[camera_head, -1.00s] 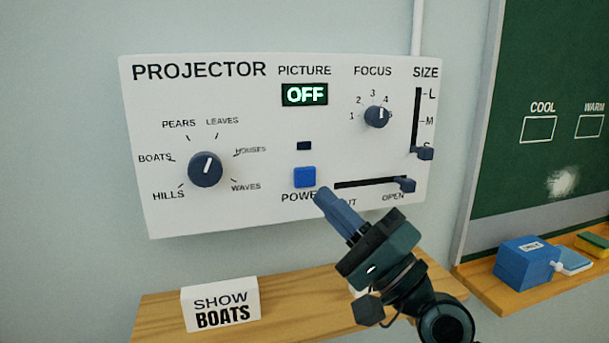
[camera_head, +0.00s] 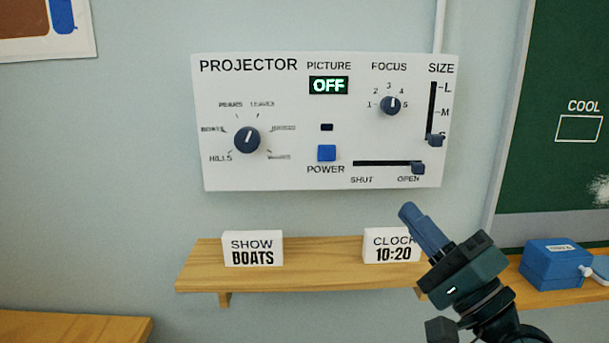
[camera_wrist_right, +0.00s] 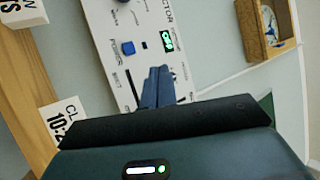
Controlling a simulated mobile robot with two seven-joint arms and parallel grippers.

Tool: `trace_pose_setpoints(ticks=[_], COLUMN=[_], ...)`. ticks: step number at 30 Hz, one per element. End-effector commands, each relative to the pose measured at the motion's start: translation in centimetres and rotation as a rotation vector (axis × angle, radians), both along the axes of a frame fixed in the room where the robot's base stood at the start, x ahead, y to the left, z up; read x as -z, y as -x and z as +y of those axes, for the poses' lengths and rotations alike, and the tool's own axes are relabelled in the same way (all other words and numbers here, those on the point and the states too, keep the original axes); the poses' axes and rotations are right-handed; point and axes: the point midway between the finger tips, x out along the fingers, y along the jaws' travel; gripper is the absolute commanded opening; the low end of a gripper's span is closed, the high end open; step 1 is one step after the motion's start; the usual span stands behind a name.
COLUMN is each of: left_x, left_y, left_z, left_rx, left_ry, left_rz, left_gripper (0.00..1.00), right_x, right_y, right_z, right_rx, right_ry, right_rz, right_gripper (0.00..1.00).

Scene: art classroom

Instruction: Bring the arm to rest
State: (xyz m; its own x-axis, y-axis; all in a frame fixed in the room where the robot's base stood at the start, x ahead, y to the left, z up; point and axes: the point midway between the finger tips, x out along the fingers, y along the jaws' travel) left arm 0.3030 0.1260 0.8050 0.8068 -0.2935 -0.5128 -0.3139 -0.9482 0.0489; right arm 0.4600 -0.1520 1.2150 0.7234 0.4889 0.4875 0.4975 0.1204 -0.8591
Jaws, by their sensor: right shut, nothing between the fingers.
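My right gripper (camera_head: 408,210) is shut and empty. In the head view it is below the projector panel's right part and overlaps the right edge of the clock card. In the wrist view the closed fingers (camera_wrist_right: 158,80) point at the tilted panel (camera_wrist_right: 105,35); I see no contact. The panel (camera_head: 270,178) has a display (camera_head: 328,86) reading OFF and a blue power button (camera_head: 326,153). The picture dial (camera_head: 247,139) points up, slightly right. The shutter slider (camera_head: 418,168) is at OPEN, and the size slider (camera_head: 436,140) is near S. My left gripper is out of view.
A wooden shelf (camera_head: 320,266) below the panel holds a SHOW BOATS card (camera_head: 252,249) and a CLOCK 10:20 card (camera_head: 388,246). A blue box (camera_head: 553,265) sits on the chalkboard ledge at right.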

Motion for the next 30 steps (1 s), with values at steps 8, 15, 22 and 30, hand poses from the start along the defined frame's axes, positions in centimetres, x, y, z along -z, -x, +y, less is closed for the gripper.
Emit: trace_pose_setpoints(ticks=[8,15,22,30], left_x=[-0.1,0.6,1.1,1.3], left_y=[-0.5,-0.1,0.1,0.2], left_z=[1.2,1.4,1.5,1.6], left_rx=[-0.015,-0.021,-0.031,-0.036], left_ry=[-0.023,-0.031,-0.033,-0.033], left_rz=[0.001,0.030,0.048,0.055], left_gripper=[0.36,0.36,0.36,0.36], right_x=[16.7,32.8,40.8,42.3], right_y=[-0.3,6.7,14.2,16.0], right_z=[0.5,0.8,0.8,0.8], right_rx=[0.258,0.297,0.190,0.153], right_ry=[0.511,1.157,1.580,1.675], right_rz=[0.172,0.263,0.240,0.219], right_gripper=[0.00,0.00,0.00,0.00])
